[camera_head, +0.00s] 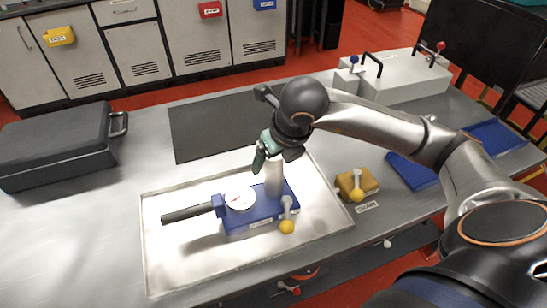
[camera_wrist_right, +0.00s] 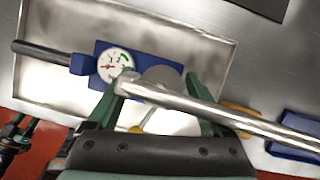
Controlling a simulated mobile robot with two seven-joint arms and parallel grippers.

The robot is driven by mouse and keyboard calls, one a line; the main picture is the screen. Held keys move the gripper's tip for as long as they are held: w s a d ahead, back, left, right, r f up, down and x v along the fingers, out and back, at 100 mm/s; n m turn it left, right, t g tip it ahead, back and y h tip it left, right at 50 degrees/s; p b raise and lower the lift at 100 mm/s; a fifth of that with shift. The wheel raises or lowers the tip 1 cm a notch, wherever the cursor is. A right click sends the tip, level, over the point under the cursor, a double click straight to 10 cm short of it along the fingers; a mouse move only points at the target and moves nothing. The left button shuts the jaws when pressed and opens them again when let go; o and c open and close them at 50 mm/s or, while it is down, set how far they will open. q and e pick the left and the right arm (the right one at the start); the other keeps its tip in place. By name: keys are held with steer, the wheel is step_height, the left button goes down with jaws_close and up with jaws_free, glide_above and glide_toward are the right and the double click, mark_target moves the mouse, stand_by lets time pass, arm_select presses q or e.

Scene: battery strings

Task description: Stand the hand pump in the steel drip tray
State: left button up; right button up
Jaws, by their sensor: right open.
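The hand pump has a blue base (camera_head: 262,211), a white gauge, a black bar handle to the left and a yellow-knobbed lever. It stands upright inside the steel drip tray (camera_head: 175,260), its base on the tray floor. My right gripper (camera_head: 272,156) is open above the pump, its green fingers near the top of the grey cylinder. In the right wrist view, the open fingers (camera_wrist_right: 156,88) lie either side of the pump's cylinder (camera_wrist_right: 162,77), and a silver bar crosses between them. I cannot tell whether they touch the pump.
A dark case (camera_head: 60,140) sits at the left of the bench and a dark mat (camera_head: 215,128) behind the tray. A yellow block (camera_head: 357,182) is right of the tray, with blue pads (camera_head: 412,170) beyond. A grey box with handles (camera_head: 400,78) stands at the back right.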

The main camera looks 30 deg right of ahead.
steer(key=p+v, duration=0.1)
steer(key=v, duration=1.1)
steer(key=shift+s, duration=0.1)
